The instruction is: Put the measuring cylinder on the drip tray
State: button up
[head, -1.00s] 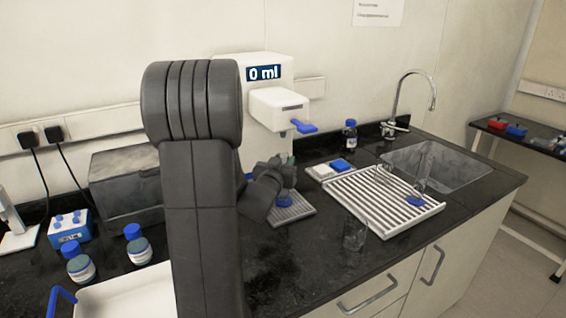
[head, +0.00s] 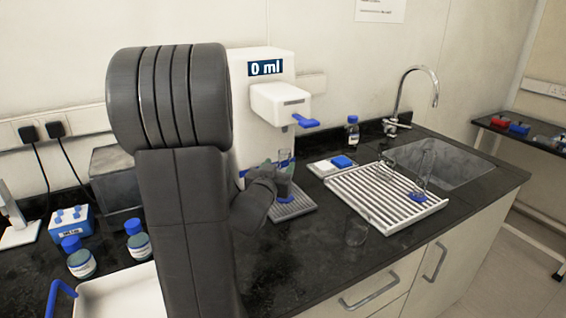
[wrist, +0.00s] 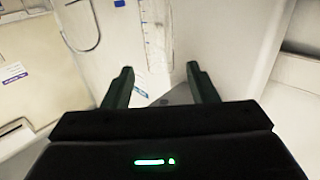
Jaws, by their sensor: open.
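The measuring cylinder (head: 285,158) is clear and upright in front of the white dispenser, over the grey ribbed drip tray (head: 292,211). A blue part shows low down at its base, which seems to rest on the tray; my gripper partly hides it. My gripper (head: 276,178) is beside the cylinder on its near left side. In the wrist view my gripper (wrist: 160,82) has its two fingers spread, with nothing clamped between them. The graduated cylinder (wrist: 155,38) shows just beyond the fingertips; I cannot tell whether a finger touches it.
The white dispenser (head: 249,120) reads 0 ml, with its blue lever above the tray. A clear glass beaker (head: 357,232) stands on the bench to the right. A white drying rack (head: 370,205) lies before the sink (head: 445,168). Bottles (head: 80,260) stand at left.

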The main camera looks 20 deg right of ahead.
jog(key=v, duration=0.5)
jog(key=shift+s+a, duration=0.2)
jog(key=shift+s, duration=0.05)
